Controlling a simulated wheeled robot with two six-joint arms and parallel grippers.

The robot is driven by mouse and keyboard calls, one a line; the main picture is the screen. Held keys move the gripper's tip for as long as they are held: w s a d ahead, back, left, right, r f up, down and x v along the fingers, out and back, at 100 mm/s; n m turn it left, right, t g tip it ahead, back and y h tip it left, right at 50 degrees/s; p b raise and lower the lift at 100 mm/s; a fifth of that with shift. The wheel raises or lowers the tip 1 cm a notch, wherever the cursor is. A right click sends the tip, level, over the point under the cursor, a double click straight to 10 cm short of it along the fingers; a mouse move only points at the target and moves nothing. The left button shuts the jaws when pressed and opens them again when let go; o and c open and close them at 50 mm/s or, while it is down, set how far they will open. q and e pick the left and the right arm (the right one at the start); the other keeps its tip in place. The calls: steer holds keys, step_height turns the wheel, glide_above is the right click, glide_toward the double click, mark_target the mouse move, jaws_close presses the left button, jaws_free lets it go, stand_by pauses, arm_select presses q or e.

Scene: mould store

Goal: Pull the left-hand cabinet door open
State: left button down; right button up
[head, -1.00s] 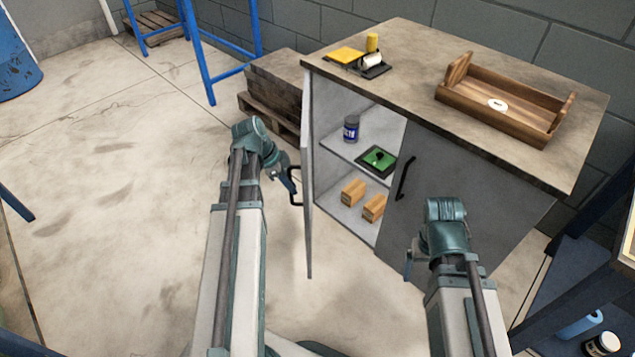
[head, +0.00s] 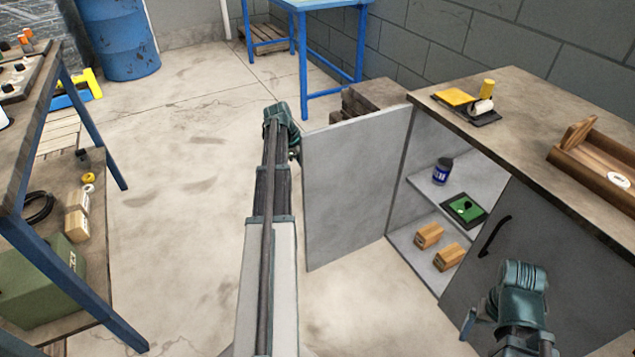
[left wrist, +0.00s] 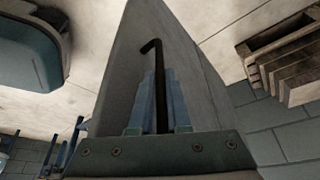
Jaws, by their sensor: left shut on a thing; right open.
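The left-hand cabinet door (head: 352,190) stands wide open, its inner face toward me in the head view. My left gripper (left wrist: 158,100) is shut on the door's black bar handle (left wrist: 156,65), as the left wrist view shows. In the head view the handle is hidden behind the door, and the left gripper mostly so. The grey cabinet (head: 540,168) shows its inside shelves. Its right-hand door (head: 515,245) is closed, with a black handle (head: 494,236). My right gripper (head: 468,323) is open and empty, low in front of that door.
Inside are a blue jar (head: 442,171), a green item on a black tray (head: 463,209) and two wooden blocks (head: 429,236). A wooden tray (head: 570,160) stands on the cabinet top. A blue-legged bench (head: 88,125) is at left. The floor between is clear.

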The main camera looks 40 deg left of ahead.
arm_select(q)
steer(key=shift+w+a, duration=0.3)
steer(key=shift+a, duration=0.2)
steer(key=shift+w+a, duration=0.3)
steer(key=shift+a, duration=0.2)
steer(key=c, duration=0.9)
jaws_free()
steer(key=shift+r, duration=0.1)
steer(key=p+v, duration=1.2)
steer(key=v, duration=0.1)
steer(key=shift+a+r+p, duration=0.1)
steer(key=shift+r+p, duration=0.2)
steer(key=shift+p, duration=0.1)
